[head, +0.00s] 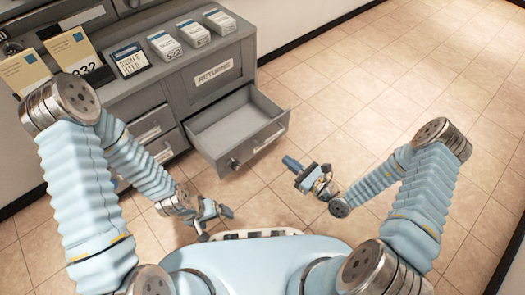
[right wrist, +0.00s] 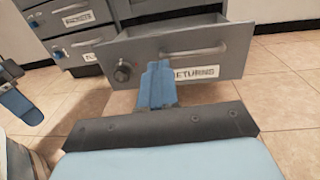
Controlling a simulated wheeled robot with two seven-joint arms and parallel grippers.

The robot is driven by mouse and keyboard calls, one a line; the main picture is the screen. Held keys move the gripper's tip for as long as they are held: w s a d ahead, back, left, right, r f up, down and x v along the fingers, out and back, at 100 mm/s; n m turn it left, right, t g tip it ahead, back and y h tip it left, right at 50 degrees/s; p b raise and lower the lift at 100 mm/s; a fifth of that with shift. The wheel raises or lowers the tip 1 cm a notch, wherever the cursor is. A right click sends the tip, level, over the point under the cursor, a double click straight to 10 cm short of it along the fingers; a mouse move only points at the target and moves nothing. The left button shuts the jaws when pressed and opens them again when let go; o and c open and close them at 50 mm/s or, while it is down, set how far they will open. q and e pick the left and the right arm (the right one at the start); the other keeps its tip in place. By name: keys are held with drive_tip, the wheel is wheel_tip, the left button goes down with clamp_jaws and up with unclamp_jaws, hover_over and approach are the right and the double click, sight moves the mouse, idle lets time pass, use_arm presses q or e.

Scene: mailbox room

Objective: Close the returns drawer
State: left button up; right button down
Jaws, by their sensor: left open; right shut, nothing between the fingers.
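The returns drawer (head: 233,124) stands pulled out of the grey cabinet in the head view, and its inside looks empty. Its front (right wrist: 190,52) faces me in the right wrist view, with a bar handle, a round knob-like lock at the left and a label partly hidden by my fingers. My right gripper (head: 294,164) is shut and empty, to the right of the drawer's front corner; its blue fingers (right wrist: 157,82) show before the drawer front. I cannot tell whether they touch it. My left gripper (head: 215,213) is open and empty, below and left of the drawer.
The grey cabinet (head: 210,73) carries a "RETURNS" label above the drawer. Stacks of cards (head: 193,33) and envelopes (head: 75,50) stand on its top. Other drawers (head: 160,135) at the left are shut. Tiled floor (head: 375,95) at the right is clear.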

drive_tip(key=d+t, duration=0.1)
drive_tip(key=m+h+b, duration=0.1)
drive_tip(key=b, duration=0.2)
approach(260, 130)
drive_tip(key=x, duration=0.6)
drive_tip(key=shift+w+a, duration=0.2)
drive_tip(key=shift+w, duration=0.1)
use_arm(q)
wheel_tip(260, 130, down, 3)
drive_tip(key=shift+s+f, duration=0.1)
